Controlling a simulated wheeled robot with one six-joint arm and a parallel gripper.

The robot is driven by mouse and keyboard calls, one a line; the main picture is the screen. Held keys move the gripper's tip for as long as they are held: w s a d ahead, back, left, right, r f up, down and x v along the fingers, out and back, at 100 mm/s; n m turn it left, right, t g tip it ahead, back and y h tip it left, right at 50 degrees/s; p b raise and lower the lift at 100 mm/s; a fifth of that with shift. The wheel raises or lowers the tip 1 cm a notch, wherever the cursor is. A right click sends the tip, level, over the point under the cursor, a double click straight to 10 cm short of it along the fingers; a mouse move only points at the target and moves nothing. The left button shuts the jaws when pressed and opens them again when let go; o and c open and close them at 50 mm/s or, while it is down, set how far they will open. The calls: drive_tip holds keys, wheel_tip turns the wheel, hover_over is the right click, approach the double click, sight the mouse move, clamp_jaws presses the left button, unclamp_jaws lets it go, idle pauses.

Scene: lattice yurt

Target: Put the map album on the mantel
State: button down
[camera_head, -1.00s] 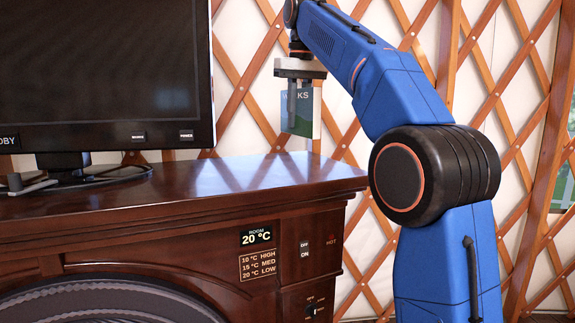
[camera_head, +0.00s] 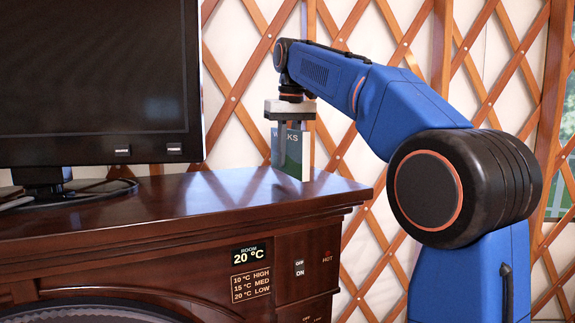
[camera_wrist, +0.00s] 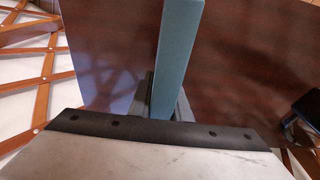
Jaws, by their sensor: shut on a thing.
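The map album (camera_head: 293,152) is a thin upright book with a blue and green cover, part of its lettering showing. My gripper (camera_head: 290,150) points down and is shut on it. In the wrist view the album's blue-grey edge (camera_wrist: 179,55) runs up from between the fingers (camera_wrist: 165,108). The mantel (camera_head: 225,193) is the dark, glossy wooden top of the heater cabinet. The album's lower end is at the mantel top near its right end; whether it touches the wood I cannot tell.
A large screen (camera_head: 95,80) stands on the mantel's left part, its base (camera_head: 75,197) reaching toward the middle. The mantel top between screen and album is clear. The lattice wall (camera_head: 330,60) rises behind.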

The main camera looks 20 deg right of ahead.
drive_tip(key=shift+f, duration=1.2)
drive_tip(key=shift+f, duration=0.1)
drive_tip(key=c, duration=1.6)
unclamp_jaws()
drive_tip(key=shift+c, duration=0.2)
